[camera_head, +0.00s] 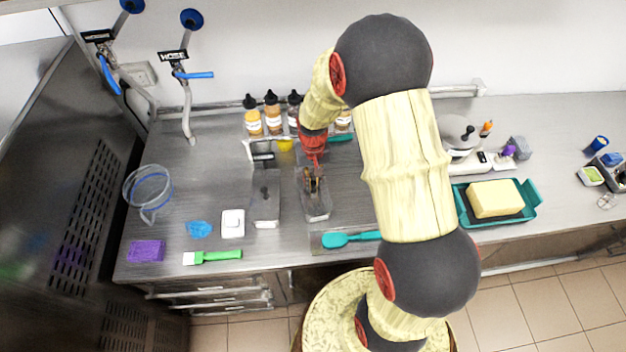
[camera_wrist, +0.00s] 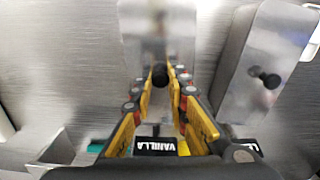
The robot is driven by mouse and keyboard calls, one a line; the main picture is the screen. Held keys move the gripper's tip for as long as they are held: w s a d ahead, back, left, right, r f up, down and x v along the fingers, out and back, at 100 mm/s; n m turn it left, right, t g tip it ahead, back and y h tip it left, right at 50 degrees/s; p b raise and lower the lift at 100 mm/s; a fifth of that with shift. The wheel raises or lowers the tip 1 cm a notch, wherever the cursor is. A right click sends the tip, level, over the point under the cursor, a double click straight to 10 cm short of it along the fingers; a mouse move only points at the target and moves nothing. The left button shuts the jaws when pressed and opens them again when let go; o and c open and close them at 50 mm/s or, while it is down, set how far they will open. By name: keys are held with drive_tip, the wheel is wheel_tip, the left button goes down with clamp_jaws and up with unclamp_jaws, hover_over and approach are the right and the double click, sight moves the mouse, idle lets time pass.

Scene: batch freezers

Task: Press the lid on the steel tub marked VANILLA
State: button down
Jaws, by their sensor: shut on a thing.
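My gripper (camera_head: 313,183) points down over a steel tub (camera_head: 316,208) on the counter. In the wrist view, my gripper's yellow fingers (camera_wrist: 160,82) are closed around a black knob (camera_wrist: 160,73) on a shiny steel lid (camera_wrist: 157,22). A black label reading VANILLA (camera_wrist: 155,144) shows just behind the fingers. I cannot tell whether the lid is seated on the rim or slightly above it. A second steel tub (camera_head: 266,205) with its own knobbed lid stands beside it, at the right in the wrist view (camera_wrist: 268,55), its label partly hidden.
Several sauce bottles (camera_head: 272,112) stand along the wall. A white timer-like block (camera_head: 232,223), a green brush (camera_head: 212,257) and a teal spatula (camera_head: 345,239) lie near the front. A teal butter dish (camera_head: 480,217) is at the right.

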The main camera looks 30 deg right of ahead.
drive_tip(key=c, duration=1.7)
unclamp_jaws()
drive_tip(key=shift+o, duration=1.1)
drive_tip(key=o, duration=0.3)
drive_tip(key=shift+r, duration=0.15)
drive_tip(key=shift+r+p, duration=2.25)
drive_tip(key=shift+r, duration=1.15)
drive_tip(key=shift+c, duration=0.8)
clamp_jaws()
